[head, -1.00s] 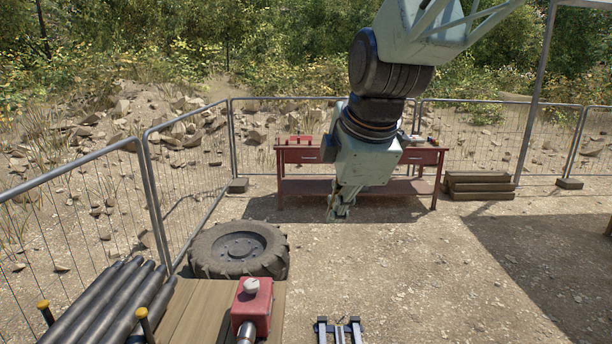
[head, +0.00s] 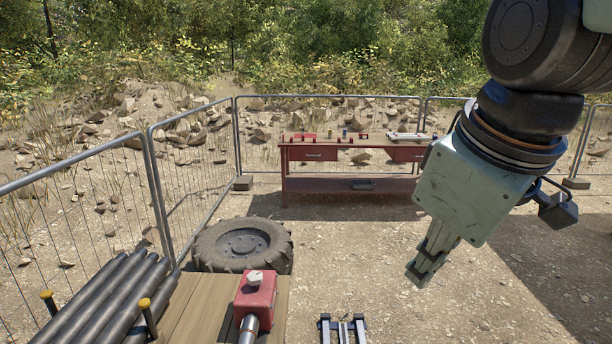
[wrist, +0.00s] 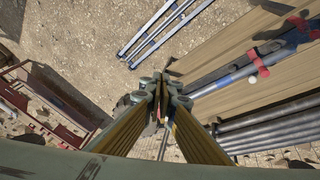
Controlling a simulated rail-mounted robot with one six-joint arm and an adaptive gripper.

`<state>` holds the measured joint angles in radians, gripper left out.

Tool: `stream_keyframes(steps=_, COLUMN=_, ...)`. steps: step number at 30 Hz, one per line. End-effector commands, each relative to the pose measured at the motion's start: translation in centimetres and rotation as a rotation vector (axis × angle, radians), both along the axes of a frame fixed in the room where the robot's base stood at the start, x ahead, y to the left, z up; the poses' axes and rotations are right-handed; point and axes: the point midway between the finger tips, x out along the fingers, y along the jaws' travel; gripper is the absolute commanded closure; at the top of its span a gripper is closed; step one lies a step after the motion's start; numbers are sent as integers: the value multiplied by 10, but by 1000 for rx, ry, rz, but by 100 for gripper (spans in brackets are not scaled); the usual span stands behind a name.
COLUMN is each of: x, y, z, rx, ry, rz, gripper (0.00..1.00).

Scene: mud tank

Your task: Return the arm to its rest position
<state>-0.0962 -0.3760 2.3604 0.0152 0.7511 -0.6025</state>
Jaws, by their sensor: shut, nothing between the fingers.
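My gripper (head: 424,277) hangs at the right of the head view, pointing down and a little left, above the bare dirt. Its fingers are together with nothing between them. It is apart from everything around it. In the wrist view my gripper (wrist: 162,88) also shows with its fingertips together at the middle.
A wooden platform (head: 188,322) at the lower left carries a red box-shaped fitting (head: 257,293) and several dark pipes (head: 100,305). A tire (head: 240,246) lies behind it. A red workbench (head: 345,186) stands by the mesh fence (head: 80,215). Metal rails (head: 342,328) lie front centre.

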Motion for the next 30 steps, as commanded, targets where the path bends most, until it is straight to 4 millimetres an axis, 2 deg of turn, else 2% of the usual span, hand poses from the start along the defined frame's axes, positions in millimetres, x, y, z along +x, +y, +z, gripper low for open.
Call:
stream_keyframes(steps=1, x=-11, y=-5, z=-3, rx=14, ry=5, rz=-46, gripper=100)
stream_keyframes(steps=12, x=-88, y=-29, z=-27, rx=128, ry=48, rz=-399, gripper=100)
stream_keyframes(steps=18, x=-122, y=-37, z=-40, rx=177, ry=65, rz=-558, gripper=100)
stream_keyframes(steps=24, x=-138, y=-40, z=-46, rx=200, ry=73, rz=-639, gripper=100)
stream_keyframes(steps=30, x=-140, y=-41, z=-47, rx=204, ry=75, rz=-653, gripper=100)
